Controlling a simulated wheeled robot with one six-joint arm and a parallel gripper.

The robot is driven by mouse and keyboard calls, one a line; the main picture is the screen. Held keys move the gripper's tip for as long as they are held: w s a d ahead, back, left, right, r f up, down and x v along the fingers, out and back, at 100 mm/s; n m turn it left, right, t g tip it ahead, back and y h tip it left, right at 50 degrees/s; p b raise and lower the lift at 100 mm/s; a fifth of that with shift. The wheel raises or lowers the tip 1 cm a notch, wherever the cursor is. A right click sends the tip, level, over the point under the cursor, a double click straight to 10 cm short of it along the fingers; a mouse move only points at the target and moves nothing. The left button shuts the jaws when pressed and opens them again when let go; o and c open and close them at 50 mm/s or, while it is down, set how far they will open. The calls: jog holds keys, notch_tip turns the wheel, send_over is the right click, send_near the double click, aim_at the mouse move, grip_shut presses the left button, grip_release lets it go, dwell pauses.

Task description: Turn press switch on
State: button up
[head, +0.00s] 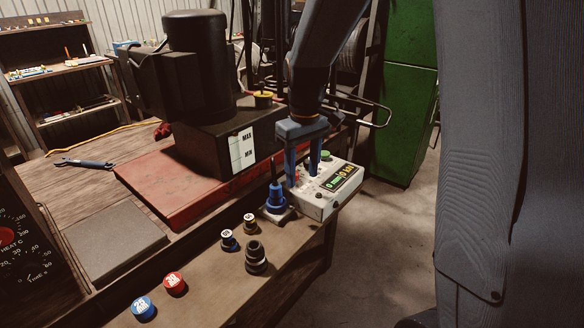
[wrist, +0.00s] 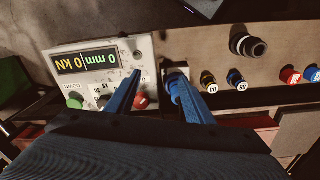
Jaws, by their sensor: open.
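The white press control box (head: 325,200) sits at the bench's right end, with a lit display (head: 341,177) reading 0 mm and 0 kN in the wrist view (wrist: 86,60). A green button (wrist: 74,101) and a red button (wrist: 141,101) are on its panel; the red one is partly behind a finger. I cannot tell which control is the press switch. My gripper (head: 302,172) is open and points down over the box's left part. In the wrist view my gripper (wrist: 158,80) has one finger over the panel and the other over a blue fitting beside the box.
The blue fitting (head: 276,196) stands on a small base just left of the box. A black press (head: 197,70) stands on a red plate (head: 160,184).

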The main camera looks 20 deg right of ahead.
jog(key=w+n, duration=0.1)
jog(key=w, duration=0.2)
jog(key=w+r, duration=0.1)
jog(key=w, duration=0.1)
jog(key=w+r+n, duration=0.1)
jog(key=w, duration=0.2)
jog(key=shift+w+r+n+g, duration=0.15)
jog(key=shift+w+n+g, duration=0.15)
jog(key=shift+w, duration=0.2)
jog(key=shift+f+p, duration=1.15)
jog(key=shift+f, duration=2.65)
jog(key=shift+c, duration=0.2)
jog(key=c, duration=1)
